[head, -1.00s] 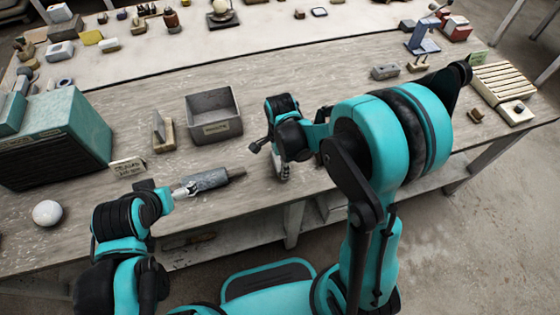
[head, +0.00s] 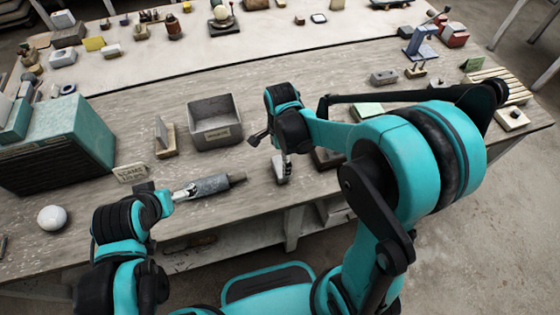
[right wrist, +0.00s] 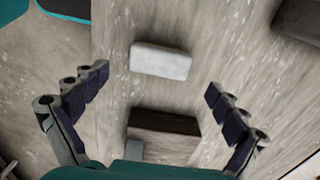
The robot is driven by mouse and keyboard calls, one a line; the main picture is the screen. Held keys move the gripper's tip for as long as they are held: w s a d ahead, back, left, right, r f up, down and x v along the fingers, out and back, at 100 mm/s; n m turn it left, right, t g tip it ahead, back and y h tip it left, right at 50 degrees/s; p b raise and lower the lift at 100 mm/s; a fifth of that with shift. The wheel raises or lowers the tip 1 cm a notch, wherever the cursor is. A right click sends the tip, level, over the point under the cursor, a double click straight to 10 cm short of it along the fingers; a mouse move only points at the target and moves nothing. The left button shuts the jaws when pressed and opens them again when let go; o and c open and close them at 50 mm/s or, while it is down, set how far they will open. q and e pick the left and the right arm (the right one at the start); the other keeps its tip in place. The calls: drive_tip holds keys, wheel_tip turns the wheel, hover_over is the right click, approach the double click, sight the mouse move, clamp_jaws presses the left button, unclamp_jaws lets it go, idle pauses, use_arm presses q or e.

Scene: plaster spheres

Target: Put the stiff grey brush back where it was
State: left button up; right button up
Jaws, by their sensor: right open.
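No thing in view is plainly a stiff grey brush. A grey cylinder with a narrow dark end (head: 210,185) lies at my left gripper (head: 184,192), near the table's front edge. The fingers meet its near end; whether they are closed on it I cannot tell. My right gripper (head: 283,172) points down over the front of the table. Its fingers (right wrist: 160,85) are spread and empty in the right wrist view. A pale grey block (right wrist: 160,62) shows between and beyond the fingertips, with a dark brown block (right wrist: 165,121) nearer the palm.
A grey open bin (head: 215,136) and a wooden stand (head: 165,141) are behind the grippers. A green drawer cabinet (head: 75,130), a label card (head: 131,173) and a white sphere (head: 52,218) are at left. A slatted rack (head: 500,85) is at right.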

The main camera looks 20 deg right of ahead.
sight(280, 166)
drive_tip(key=s+d+r+n+t, duration=0.2)
drive_tip(key=s+r+n, duration=0.3)
drive_tip(key=n, duration=0.3)
drive_tip(key=s+d+r+n+t+p, duration=0.1)
drive_tip(key=s+d+r+n+t, duration=0.1)
drive_tip(key=s+r+n+t, duration=0.3)
wheel_tip(280, 166, up, 3)
drive_tip(key=n, duration=0.4)
drive_tip(key=shift+d+n, duration=0.3)
drive_tip(key=shift+d, duration=0.05)
wheel_tip(280, 166, down, 3)
drive_tip(key=b, duration=0.3)
drive_tip(key=shift+s+f, duration=0.1)
drive_tip(key=shift+f, duration=0.1)
